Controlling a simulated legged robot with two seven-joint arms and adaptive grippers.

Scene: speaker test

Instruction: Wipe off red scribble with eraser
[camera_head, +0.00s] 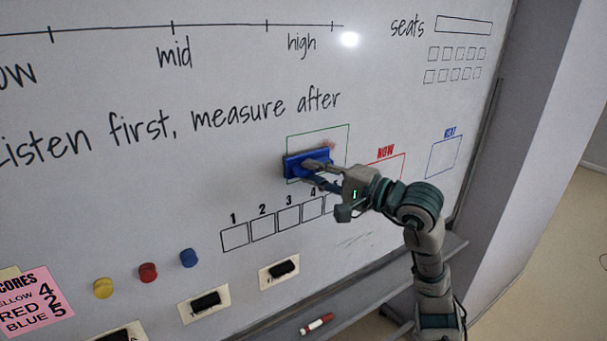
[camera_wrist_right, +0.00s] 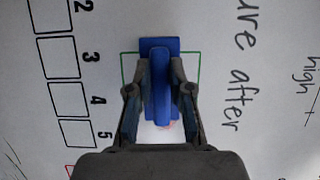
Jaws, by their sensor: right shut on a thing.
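The blue eraser (camera_head: 294,166) is against the whiteboard, over the left part of a green outlined box (camera_head: 349,137). My right gripper (camera_head: 316,171) is shut on the eraser. The right wrist view shows the eraser (camera_wrist_right: 160,75) between the two fingers. A faint red scribble (camera_head: 329,145) shows inside the green box, right of the eraser. In the right wrist view a little red (camera_wrist_right: 172,125) shows near the eraser's lower end, partly hidden by the gripper. My left gripper is not in view.
Numbered boxes (camera_head: 262,227) lie below the green box. Yellow (camera_head: 103,288), red (camera_head: 148,272) and blue (camera_head: 188,257) round magnets sit lower left. A red-and-white marker (camera_head: 317,324) lies on the tray (camera_head: 375,297). A pink score note (camera_head: 38,303) is at far left.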

